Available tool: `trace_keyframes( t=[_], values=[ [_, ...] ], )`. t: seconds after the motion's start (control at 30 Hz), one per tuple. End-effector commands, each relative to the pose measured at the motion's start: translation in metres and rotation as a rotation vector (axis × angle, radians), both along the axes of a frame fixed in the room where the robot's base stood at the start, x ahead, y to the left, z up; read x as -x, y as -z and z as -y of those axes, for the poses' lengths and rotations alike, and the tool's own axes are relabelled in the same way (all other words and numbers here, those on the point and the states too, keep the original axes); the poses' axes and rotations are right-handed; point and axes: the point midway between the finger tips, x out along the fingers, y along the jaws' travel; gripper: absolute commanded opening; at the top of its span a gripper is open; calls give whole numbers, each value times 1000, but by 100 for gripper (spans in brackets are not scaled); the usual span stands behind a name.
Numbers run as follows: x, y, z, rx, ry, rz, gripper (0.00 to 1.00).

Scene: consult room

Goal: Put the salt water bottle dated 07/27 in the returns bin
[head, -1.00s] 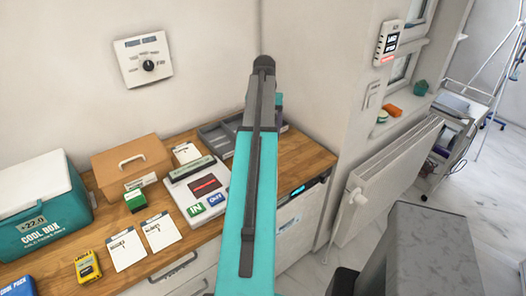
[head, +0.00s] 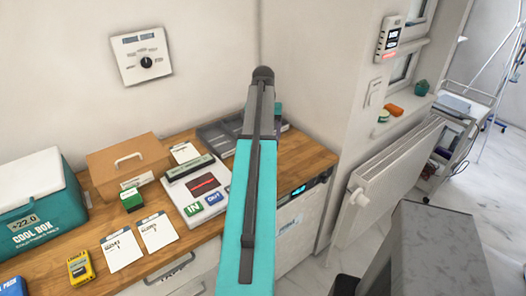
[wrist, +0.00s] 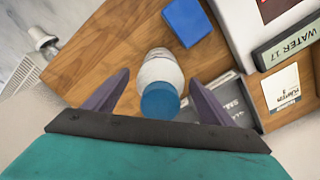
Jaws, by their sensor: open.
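In the wrist view a bottle (wrist: 160,72) with a white body and a blue cap stands on the wooden counter (wrist: 110,60). My gripper (wrist: 158,80) is open, with one finger on each side of the bottle; the cap end lies toward the palm. I cannot tell whether the fingers touch it. No date on it is readable. In the head view my arm hides the gripper and the bottle. I cannot make out a returns bin in either view.
A grey divided tray (wrist: 241,92) and a blue box (wrist: 187,22) are close to the bottle. A white IN/OUT unit (head: 181,184), brown box (head: 104,178), cool box (head: 73,207), yellow device (head: 80,268) and cards crowd the counter's left. A radiator (head: 395,160) stands at right.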

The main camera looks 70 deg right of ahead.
Motion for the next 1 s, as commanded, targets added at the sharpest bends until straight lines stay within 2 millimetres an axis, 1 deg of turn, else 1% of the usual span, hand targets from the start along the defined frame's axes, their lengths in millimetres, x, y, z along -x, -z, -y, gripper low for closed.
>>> trace_keyframes(
  t=[0.53,0.57,0.6,0.67,0.7,1.0],
  values=[
    [-1,0,0,0,-1,0,77],
    [-1,0,0,0,-1,0,74],
    [-1,0,0,0,-1,0,67],
    [-1,0,0,0,-1,0,57],
    [-1,0,0,0,-1,0,50],
    [-1,0,0,0,-2,0,0]
  ],
)
